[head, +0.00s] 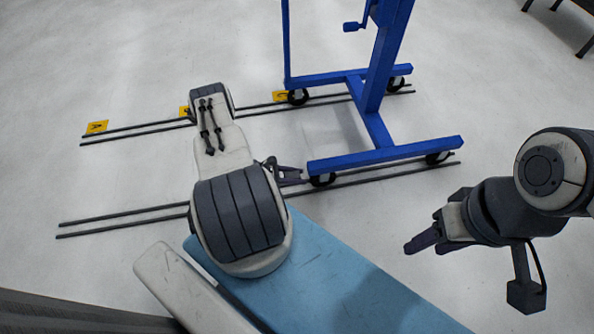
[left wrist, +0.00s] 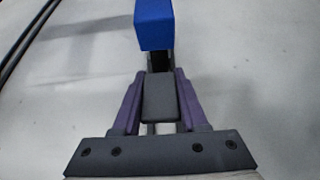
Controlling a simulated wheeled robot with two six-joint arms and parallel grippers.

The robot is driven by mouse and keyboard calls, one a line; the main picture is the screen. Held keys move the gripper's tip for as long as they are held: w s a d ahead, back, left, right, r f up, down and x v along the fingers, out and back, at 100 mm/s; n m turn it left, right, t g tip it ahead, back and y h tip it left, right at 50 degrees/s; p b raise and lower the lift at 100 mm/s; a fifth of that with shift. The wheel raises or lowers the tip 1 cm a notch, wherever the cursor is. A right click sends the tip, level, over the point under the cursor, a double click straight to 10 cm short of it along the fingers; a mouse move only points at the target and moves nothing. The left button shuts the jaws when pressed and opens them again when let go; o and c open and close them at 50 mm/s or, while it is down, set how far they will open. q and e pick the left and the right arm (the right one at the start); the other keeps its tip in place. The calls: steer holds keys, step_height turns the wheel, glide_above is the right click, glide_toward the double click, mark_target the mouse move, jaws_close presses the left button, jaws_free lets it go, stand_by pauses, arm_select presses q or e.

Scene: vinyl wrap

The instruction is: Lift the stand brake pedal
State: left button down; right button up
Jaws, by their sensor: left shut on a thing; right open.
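The blue wheeled stand (head: 376,120) stands on the floor in the upper right of the head view. The end of its near foot bar shows in the left wrist view (left wrist: 154,28). The dark grey brake pedal (left wrist: 160,98) is at that end. My left gripper (head: 293,174) is at the near left wheel, its purple fingers closed on both sides of the pedal. The pedal cannot be made out clearly in the head view. My right gripper (head: 424,242) is open and empty, over the floor to the right of the blue table.
Paired dark floor rails (head: 130,225) run under the stand's wheels. Yellow floor markers (head: 97,127) lie by the far rail. A light blue table top (head: 330,272) lies below my left arm, with a pale panel (head: 185,290) beside it. Floor around the stand is mostly clear.

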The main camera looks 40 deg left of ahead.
arm_select(q)
steer(key=shift+a+r+y, duration=0.1)
steer(key=shift+y, duration=0.2)
steer(key=shift+c, duration=2.2)
jaws_free()
steer(key=shift+p, duration=0.3)
steer(key=p+v, duration=0.3)
steer(key=v, duration=0.7)
steer(key=shift+r+p, duration=0.2)
steer(key=shift+p, duration=0.1)
